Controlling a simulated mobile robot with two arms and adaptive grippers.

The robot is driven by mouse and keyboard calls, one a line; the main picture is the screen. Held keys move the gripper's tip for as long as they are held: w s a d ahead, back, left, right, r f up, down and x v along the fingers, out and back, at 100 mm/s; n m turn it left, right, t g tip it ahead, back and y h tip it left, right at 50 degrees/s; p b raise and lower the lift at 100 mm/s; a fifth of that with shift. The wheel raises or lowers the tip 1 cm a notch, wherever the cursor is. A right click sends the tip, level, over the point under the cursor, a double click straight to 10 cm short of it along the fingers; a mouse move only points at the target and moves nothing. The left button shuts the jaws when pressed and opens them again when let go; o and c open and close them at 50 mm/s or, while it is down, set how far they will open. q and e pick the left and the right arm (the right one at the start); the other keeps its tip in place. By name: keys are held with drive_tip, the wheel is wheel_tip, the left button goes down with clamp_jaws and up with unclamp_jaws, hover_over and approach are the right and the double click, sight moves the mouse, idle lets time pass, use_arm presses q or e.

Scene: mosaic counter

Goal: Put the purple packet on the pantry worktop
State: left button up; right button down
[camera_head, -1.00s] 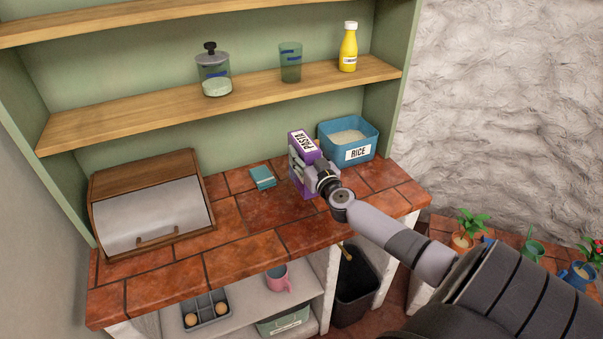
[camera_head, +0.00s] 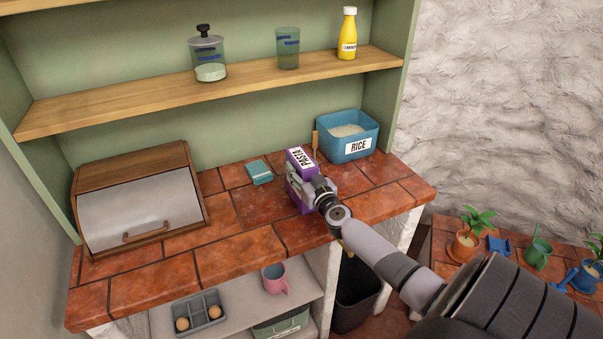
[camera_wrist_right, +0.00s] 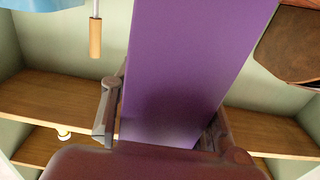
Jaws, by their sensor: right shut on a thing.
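The purple packet (camera_head: 300,158), labelled PASTA, is upright at the worktop, left of the rice tub. My right gripper (camera_head: 309,186) is shut on it from the front right. In the right wrist view the packet (camera_wrist_right: 185,70) fills the middle between the two fingers (camera_wrist_right: 162,122). The pantry worktop (camera_head: 265,205) is red-brown tile. The packet's base is partly hidden by the gripper, and I cannot tell whether it touches the tiles. My left gripper is not in view.
A blue RICE tub (camera_head: 365,145) stands behind right, with a wooden handle (camera_head: 315,139) beside it. A small teal box (camera_head: 259,171) lies left of the packet. A bread bin (camera_head: 140,205) fills the left end. The front tiles are clear; a shelf (camera_head: 160,100) runs above.

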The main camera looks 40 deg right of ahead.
drive_tip(key=c, duration=0.9)
unclamp_jaws()
drive_tip(key=shift+f, duration=0.1)
drive_tip(key=shift+c, duration=0.2)
drive_tip(key=p+v, duration=0.1)
drive_tip(key=v, duration=1.1)
